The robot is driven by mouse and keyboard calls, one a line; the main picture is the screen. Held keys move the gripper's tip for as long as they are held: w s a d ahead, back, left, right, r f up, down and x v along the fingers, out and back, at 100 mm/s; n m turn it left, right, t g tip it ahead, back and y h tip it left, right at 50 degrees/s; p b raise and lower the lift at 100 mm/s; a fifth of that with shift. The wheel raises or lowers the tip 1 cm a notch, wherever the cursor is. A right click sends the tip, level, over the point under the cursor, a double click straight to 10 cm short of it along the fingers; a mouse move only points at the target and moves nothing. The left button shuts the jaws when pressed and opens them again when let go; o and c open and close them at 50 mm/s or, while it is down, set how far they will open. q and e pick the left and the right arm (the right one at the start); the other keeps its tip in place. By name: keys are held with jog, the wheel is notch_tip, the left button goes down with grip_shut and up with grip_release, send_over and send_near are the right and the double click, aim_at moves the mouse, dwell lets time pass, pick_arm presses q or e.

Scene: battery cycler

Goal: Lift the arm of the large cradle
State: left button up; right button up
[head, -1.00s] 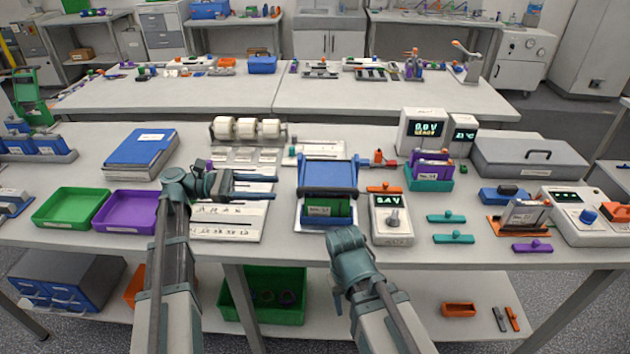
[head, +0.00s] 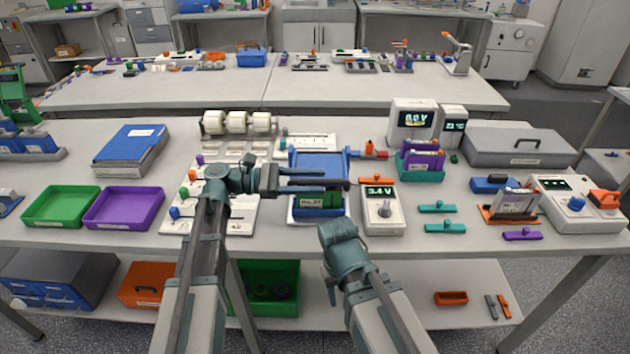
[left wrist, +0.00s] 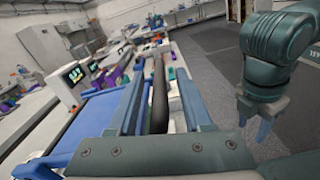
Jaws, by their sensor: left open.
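The large cradle (head: 318,163) is a blue frame on the bench in the middle of the head view. A green labelled piece (head: 318,200) sits in its front part. My left gripper (head: 345,182) comes in from the left, open, with its fingers across the cradle and partly hiding it. In the left wrist view, blue cradle parts lie at the left and a dark bar (left wrist: 158,105) shows between the fingers; I cannot tell whether they touch it. My right gripper (left wrist: 255,122) hangs in front of the bench; its finger opening is unclear.
A meter (head: 381,208) with a lit display stands close to the right of the cradle. White rollers (head: 237,123) stand behind left. Green (head: 62,207) and purple (head: 123,208) trays lie left. Teal pieces (head: 444,228) lie right.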

pick_arm(q)
jog(key=shift+d, duration=0.35)
grip_shut()
dwell(1.3)
